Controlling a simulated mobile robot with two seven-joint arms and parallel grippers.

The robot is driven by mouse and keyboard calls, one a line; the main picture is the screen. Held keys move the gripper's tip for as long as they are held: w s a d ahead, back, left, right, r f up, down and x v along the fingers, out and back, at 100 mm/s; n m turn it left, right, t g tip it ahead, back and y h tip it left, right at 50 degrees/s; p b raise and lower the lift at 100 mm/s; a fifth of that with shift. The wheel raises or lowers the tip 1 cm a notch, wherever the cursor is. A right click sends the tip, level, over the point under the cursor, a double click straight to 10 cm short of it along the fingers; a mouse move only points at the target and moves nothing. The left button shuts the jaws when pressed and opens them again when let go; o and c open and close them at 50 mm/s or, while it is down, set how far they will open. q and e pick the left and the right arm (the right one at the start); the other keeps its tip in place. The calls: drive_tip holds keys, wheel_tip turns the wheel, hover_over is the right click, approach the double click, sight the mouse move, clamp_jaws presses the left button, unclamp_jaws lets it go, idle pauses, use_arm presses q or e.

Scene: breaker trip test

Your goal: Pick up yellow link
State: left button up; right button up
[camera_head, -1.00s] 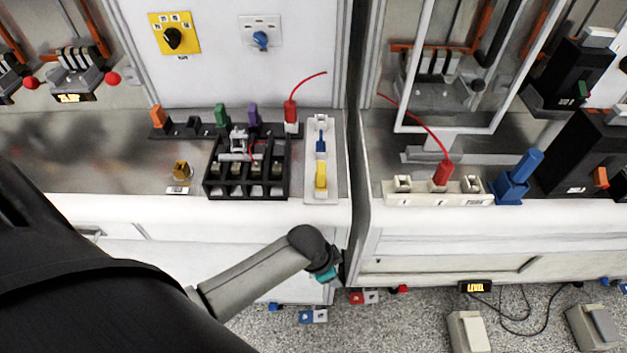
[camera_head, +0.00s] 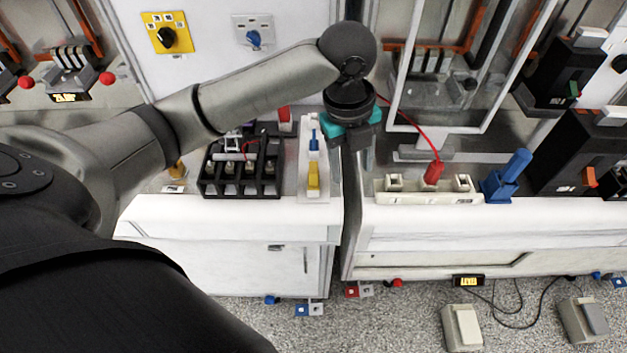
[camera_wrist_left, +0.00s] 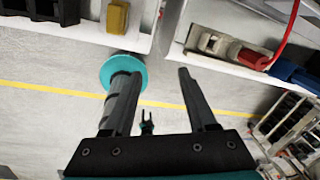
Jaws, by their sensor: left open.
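The yellow link (camera_head: 313,178) stands upright in the front slot of a narrow white holder (camera_head: 305,150) on the left bench, in front of a blue link (camera_head: 314,141). The yellow link also shows at the top of the left wrist view (camera_wrist_left: 117,17). My left gripper (camera_head: 352,143) is above the gap between the two benches, to the right of the holder and apart from the link. Its fingers (camera_wrist_left: 158,74) are spread with nothing between them. My left forearm hides part of the bench behind the holder. I do not make out my right gripper.
A black rack (camera_head: 240,192) stands just left of the holder. On the right bench are a white socket block (camera_head: 410,197) with a red plug (camera_head: 433,172) and its cable, and a blue stand (camera_head: 497,187). A glazed frame (camera_head: 455,130) rises behind.

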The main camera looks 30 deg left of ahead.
use_arm(q)
drive_tip(key=w+a+r+m+g+y, duration=0.1)
drive_tip(key=a+r+m, duration=0.3)
drive_tip(key=a+r, duration=0.35)
drive_tip(key=b, duration=0.1)
hover_over(313, 167)
drive_tip(key=f, duration=0.8)
drive_tip(key=shift+w+d+f, duration=0.2)
drive_tip(key=shift+w+f, duration=0.1)
drive_tip(key=shift+w, duration=0.1)
drive_tip(key=f, duration=0.3)
drive_tip(key=s+f, duration=0.1)
drive_tip(key=shift+a+f, duration=0.2)
drive_tip(key=shift+f, duration=0.2)
drive_tip(key=shift+w+f, duration=0.1)
drive_tip(key=shift+f, duration=0.2)
clamp_jaws()
